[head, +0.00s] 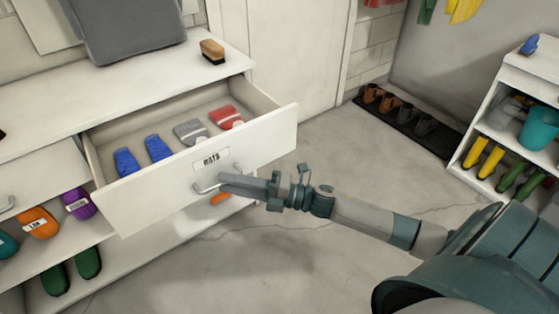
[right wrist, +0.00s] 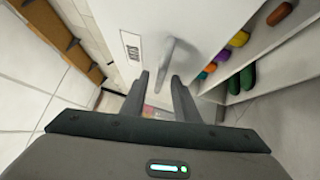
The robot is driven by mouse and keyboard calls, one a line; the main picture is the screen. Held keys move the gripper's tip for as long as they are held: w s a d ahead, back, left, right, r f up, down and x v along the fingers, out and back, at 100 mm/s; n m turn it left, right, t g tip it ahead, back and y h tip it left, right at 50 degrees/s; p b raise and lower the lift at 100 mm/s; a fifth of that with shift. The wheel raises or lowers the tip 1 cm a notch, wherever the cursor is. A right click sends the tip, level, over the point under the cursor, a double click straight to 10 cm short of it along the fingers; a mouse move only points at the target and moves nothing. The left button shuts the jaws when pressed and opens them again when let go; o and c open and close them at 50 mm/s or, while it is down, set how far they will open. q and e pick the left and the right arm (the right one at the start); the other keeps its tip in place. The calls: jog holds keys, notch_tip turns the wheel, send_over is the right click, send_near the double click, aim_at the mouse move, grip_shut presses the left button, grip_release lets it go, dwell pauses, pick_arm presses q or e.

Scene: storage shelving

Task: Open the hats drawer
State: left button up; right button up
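The hats drawer (head: 250,150) is pulled well out of the white cabinet, with a "HATS" label (head: 211,158) on its front. Folded blue, grey and red hats (head: 190,131) lie inside. Its metal handle (head: 207,188) is below the label; it also shows in the right wrist view (right wrist: 172,55). My right gripper (head: 224,181) is at the handle. In the right wrist view its two fingers are apart, with the handle's near end at the gap between their tips. Contact with the handle cannot be told. My left gripper is not in view.
A brush (head: 212,51) and a grey box (head: 130,30) stand on the cabinet top. Shelves below hold coloured shoes (head: 38,222). A boot mat (head: 418,127) lies by the back wall, and a white shelf unit (head: 500,125) stands right. The floor between is clear.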

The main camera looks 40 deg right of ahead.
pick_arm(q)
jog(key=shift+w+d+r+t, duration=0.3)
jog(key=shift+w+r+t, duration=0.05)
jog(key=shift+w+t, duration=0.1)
pick_arm(e)
jog(key=v, duration=1.7)
jog(key=shift+s, duration=0.15)
jog(key=shift+a, duration=0.1)
